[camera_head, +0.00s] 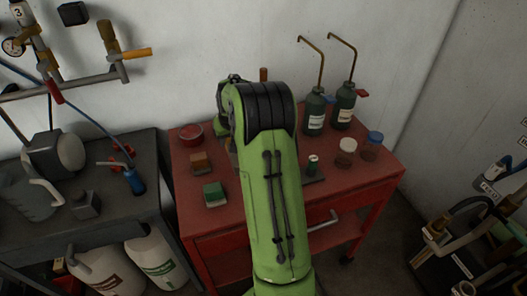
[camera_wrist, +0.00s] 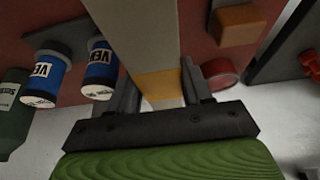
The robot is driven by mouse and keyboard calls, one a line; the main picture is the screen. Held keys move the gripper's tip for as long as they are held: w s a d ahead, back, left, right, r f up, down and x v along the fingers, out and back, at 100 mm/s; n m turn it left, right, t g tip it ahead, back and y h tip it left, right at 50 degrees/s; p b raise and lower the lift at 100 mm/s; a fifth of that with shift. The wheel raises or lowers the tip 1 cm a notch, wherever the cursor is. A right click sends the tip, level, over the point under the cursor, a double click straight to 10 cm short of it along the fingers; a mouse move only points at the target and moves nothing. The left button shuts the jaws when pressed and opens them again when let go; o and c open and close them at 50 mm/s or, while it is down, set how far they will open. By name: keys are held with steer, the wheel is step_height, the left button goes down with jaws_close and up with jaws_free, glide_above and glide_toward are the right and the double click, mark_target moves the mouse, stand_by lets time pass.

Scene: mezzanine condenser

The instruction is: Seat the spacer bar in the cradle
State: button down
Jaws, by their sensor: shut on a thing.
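A long pale bar (camera_wrist: 140,35), which I take as the spacer bar, runs from between my fingers to the top edge of the wrist view. It has a yellow band (camera_wrist: 158,84) near my gripper. My gripper (camera_wrist: 160,82) is shut on it at the banded end. The bar's far end is out of view. In the head view my green arm hides my gripper and the bar. I cannot make out the cradle for certain in either view.
Two blue-labelled cylinders (camera_wrist: 99,77) on a grey plate (camera_wrist: 70,30) stand close left of the bar. The red cart (camera_head: 340,190) also bears an orange block (camera_wrist: 238,25), red tin (camera_wrist: 218,76), green block (camera_head: 214,195), dark bottles (camera_head: 314,112) and jars (camera_head: 346,153). A grey bench (camera_head: 150,180) adjoins left.

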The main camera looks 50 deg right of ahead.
step_height(320, 180, down, 8)
steer(key=shift+f+b, duration=0.25)
steer(key=shift+b, duration=0.55)
steer(key=c, duration=0.8)
jaws_free()
steer(key=shift+o, duration=0.2)
